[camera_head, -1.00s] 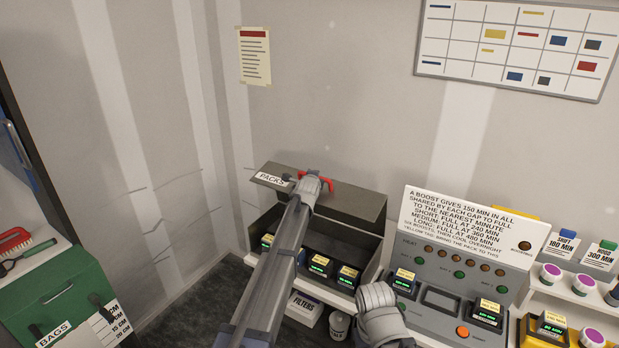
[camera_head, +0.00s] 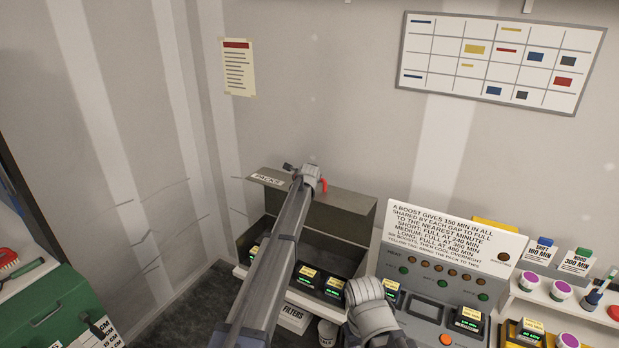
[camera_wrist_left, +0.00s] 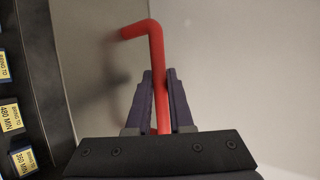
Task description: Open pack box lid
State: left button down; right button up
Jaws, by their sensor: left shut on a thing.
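The pack box (camera_head: 345,262) stands open on the bench, with its dark lid (camera_head: 345,213) raised at the back and a PACKS label on it. A red bent handle (camera_head: 324,184) sits on the lid. My left gripper (camera_head: 313,180) is at this handle. In the left wrist view, my left gripper (camera_wrist_left: 160,85) is shut around the straight part of the red handle (camera_wrist_left: 155,45), whose bent end sticks out beyond the fingertips. My right arm shows at the bottom centre, but its fingers are not visible.
Several packs (camera_head: 307,275) sit inside the box. A grey control panel (camera_head: 420,300) with a white sign (camera_head: 450,235) stands close on its right. Further right is a white shelf with jars (camera_head: 560,290). A green box (camera_head: 60,310) is at lower left.

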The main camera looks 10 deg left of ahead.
pick_arm(q)
jog(key=c, duration=0.8)
grip_release()
jog(key=shift+s+r+p, duration=0.3)
jog(key=shift+s, duration=0.05)
jog(key=p+v, duration=0.2)
jog(key=v, duration=0.3)
jog(key=shift+s+f, duration=0.1)
jog(key=shift+s, duration=0.15)
jog(key=s+d, duration=0.1)
jog(key=s, duration=0.9)
jog(key=shift+s+d+f, duration=0.2)
jog(key=shift+s+d, duration=0.05)
jog(key=shift+s, duration=0.1)
